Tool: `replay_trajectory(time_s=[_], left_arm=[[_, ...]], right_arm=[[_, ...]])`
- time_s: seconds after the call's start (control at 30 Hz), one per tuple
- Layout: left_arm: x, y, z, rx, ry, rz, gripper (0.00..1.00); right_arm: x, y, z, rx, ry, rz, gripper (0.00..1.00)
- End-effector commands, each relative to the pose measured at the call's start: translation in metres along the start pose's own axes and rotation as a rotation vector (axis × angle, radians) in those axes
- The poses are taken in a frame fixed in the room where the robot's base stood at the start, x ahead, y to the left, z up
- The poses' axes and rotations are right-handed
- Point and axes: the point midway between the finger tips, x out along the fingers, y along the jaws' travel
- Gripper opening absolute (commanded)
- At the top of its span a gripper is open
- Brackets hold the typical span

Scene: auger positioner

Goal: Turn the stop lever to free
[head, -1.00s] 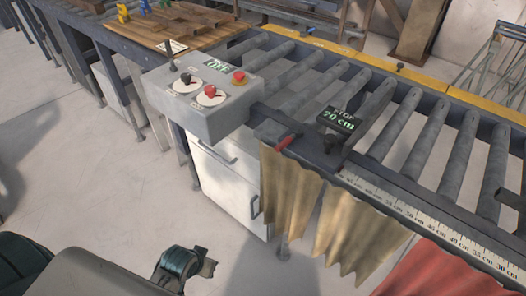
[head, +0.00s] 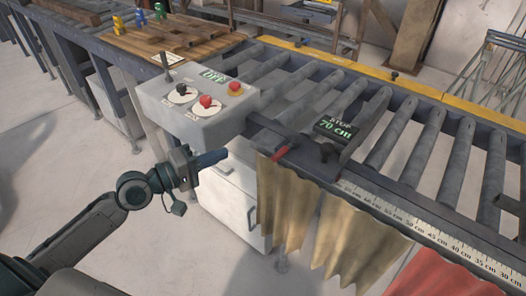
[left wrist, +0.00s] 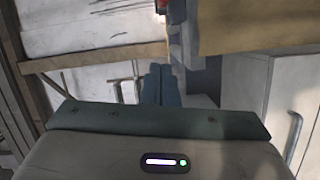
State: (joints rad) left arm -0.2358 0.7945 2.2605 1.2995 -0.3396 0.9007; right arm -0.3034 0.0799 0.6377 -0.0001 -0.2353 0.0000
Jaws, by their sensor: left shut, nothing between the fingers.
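The stop lever (head: 280,153) has a short red handle. It sticks out from the near rail of the roller conveyor, beside the stop block, whose display (head: 336,128) reads "STOP 70 cm". My left gripper (head: 226,154) is shut and empty. It points right in the head view, in front of the control box and to the left of the lever, apart from it. In the left wrist view its blue fingers (left wrist: 161,85) are together, and a small red piece, perhaps the lever, is cut off at the top edge. My right gripper is not in view.
A grey control box (head: 210,130) with knobs, a red button and a display reading "OFF" stands left of the lever. Tan curtain strips (head: 288,205) hang below the rail. A scale (head: 420,222) runs along the rail. The floor at left is clear.

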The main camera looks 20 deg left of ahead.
Motion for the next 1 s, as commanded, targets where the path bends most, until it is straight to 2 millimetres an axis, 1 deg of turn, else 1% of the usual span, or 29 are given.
replay_trajectory(time_s=[0.17, 0.47, 0.77, 0.9, 0.93, 1.0], left_arm=[[0.013, 0.001, -0.001, -0.002, 0.003, 0.003, 0.0], [0.042, 0.002, 0.0, 0.0, 0.002, 0.002, 0.0], [0.077, 0.002, 0.0, -0.002, 0.0, 0.001, 0.0], [0.096, 0.002, 0.001, -0.001, -0.001, 0.001, 0.0], [0.1, 0.002, 0.002, -0.002, -0.001, 0.001, 0.0], [0.1, 0.002, 0.013, -0.003, -0.001, -0.002, 0.0]], right_arm=[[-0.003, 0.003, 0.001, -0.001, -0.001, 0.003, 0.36], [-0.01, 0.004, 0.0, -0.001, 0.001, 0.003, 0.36], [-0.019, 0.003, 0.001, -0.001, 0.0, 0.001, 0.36], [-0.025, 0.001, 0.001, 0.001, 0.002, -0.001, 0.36], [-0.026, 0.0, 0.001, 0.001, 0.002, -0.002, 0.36], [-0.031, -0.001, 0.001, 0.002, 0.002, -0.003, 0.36]])
